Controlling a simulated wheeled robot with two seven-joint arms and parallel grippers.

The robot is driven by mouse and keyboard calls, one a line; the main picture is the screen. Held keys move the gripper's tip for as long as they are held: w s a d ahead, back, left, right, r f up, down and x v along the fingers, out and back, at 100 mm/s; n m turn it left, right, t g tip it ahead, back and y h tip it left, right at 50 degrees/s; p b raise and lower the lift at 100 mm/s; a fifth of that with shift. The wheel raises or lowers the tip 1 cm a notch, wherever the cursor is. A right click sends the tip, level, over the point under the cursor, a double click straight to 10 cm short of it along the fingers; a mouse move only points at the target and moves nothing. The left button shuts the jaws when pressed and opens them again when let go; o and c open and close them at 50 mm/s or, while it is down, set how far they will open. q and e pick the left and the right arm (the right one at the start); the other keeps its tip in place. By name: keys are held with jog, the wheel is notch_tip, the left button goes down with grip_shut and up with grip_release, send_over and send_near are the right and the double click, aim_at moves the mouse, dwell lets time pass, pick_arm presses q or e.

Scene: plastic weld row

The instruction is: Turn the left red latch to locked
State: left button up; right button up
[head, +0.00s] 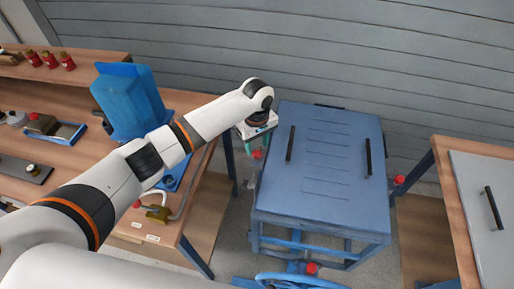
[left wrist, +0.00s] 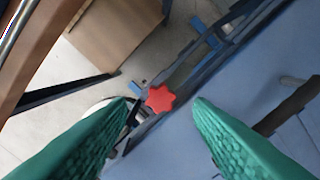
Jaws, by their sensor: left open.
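The left red latch is a red star-shaped knob (head: 257,155) at the left side of the blue cabinet (head: 350,206). In the left wrist view the red knob (left wrist: 160,98) shows between the two green fingertips, beyond them, close to the blue surface's edge. My left gripper (head: 258,147) points down over the knob with its green fingers apart and empty. I cannot tell how far the fingertips are from the knob. Another red knob (head: 398,180) is at the cabinet's right side. My right gripper is not in view.
The cabinet's blue top carries two black bar handles (head: 291,143) (head: 368,157). A wooden bench (head: 205,205) with a blue machine (head: 130,98) stands left. Another table (head: 474,200) stands right. A third red knob (head: 311,268) and a blue wheel (head: 300,281) are in front.

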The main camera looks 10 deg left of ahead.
aim_at(257, 153)
pick_arm(q)
jog(key=shift+f, duration=1.7)
jog(key=c, duration=1)
